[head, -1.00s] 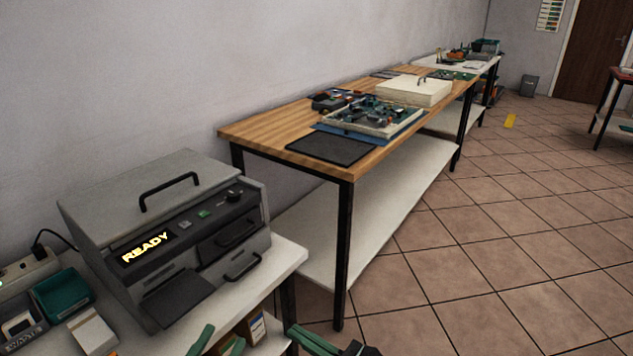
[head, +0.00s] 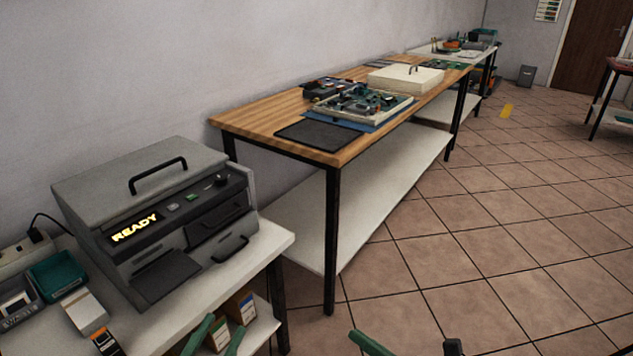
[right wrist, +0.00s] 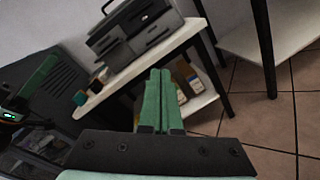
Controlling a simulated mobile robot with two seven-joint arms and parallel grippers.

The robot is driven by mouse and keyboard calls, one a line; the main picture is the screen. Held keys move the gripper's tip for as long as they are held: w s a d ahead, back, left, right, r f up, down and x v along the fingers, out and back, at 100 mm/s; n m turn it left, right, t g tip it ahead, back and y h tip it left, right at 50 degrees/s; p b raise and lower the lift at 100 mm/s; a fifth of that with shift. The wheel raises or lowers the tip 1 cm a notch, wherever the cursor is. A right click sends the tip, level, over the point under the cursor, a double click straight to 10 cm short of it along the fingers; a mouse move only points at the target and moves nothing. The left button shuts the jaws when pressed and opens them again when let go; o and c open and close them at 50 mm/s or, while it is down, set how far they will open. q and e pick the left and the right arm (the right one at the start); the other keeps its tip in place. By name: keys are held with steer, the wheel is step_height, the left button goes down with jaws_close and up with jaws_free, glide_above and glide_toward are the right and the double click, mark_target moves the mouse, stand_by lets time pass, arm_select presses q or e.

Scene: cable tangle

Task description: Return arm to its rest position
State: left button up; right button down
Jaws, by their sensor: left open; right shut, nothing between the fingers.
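My left gripper (head: 216,336) shows at the bottom edge of the head view, its two green fingers apart with nothing between them. It is in front of the lower shelf of the white table. My right arm shows only as a green part and a dark part at the bottom edge of the head view, right of the left gripper. In the right wrist view my right gripper (right wrist: 160,80) has its green fingers pressed together and empty. The fingertips appear in front of the white table, apart from the grey machine. The rest of both arms is hidden in the head view.
The grey machine reading READY (head: 155,220) stands on the white table (head: 272,240), with small boxes (head: 232,318) on the shelf below. A wooden bench (head: 255,118) holds a black mat (head: 318,135), a parts tray (head: 395,113) and a white box (head: 405,78).

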steer(key=s+d+r+m+t+h, duration=0.3)
steer(key=r+m, duration=0.3)
steer(key=m, duration=1)
steer(key=s+d+r+m+t+h, duration=0.3)
steer(key=r+m+h, duration=0.15)
steer(key=m, duration=1.15)
arm_select(q)
steer(key=s+a+f+n+g+y+p, duration=0.2)
steer(key=s+f+g+p, duration=0.4)
steer(key=p, duration=1.7)
steer(key=shift+s+a+n+g+y, duration=0.25)
steer(key=shift+s+n+g+y, duration=0.6)
steer(key=shift+s+g, duration=0.8)
arm_select(e)
steer(key=s+d+f+m+g+h, duration=0.2)
steer(key=s+f+g, duration=0.4)
steer(key=s+g, duration=0.3)
steer(key=shift+s+d+m, duration=0.15)
steer(key=shift+m, duration=0.45)
steer(key=shift+r, duration=0.1)
